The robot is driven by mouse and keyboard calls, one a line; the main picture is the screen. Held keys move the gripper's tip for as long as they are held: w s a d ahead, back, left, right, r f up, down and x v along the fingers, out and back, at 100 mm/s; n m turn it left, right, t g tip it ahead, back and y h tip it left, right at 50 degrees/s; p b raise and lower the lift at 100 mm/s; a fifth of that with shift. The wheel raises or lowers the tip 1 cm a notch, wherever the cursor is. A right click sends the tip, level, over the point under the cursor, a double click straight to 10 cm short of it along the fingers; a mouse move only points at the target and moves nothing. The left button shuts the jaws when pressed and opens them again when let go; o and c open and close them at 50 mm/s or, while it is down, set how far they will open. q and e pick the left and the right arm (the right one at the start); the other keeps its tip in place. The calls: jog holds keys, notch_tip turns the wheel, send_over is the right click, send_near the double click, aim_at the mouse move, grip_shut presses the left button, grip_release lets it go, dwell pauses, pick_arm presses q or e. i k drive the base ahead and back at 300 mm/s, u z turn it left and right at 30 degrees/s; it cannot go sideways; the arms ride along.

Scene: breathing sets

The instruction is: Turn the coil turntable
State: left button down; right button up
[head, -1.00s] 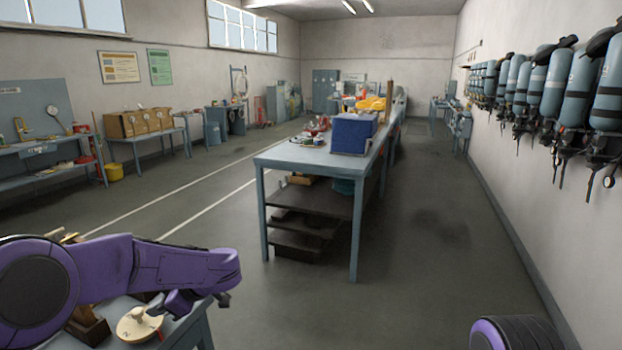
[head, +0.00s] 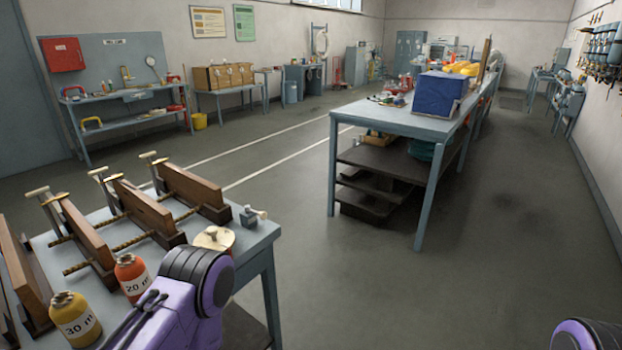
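A round cream disc with a small knob (head: 214,238), which looks like the coil turntable, lies flat near the right end of the blue-grey bench (head: 262,240) at the lower left. My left arm, purple with a dark ringed joint, rises from the bottom edge just in front of the disc and covers part of the bench. No fingers of my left gripper can be made out. Only a purple and black piece of my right arm shows at the bottom right corner; my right gripper is out of view.
Wooden clamp frames (head: 152,212) stand left of the disc. An orange bottle (head: 132,278) and a yellow bottle (head: 75,318) stand at the bench front. A small grey block (head: 250,218) sits behind the disc. A long table (head: 400,120) stands beyond; floor right of it is clear.

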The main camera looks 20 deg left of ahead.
aim_at(214, 238)
jog(key=z, duration=1.95)
jog(key=k, duration=1.2)
jog(key=u, duration=1.35)
jog(key=i, duration=0.5)
jog(key=u, duration=0.05)
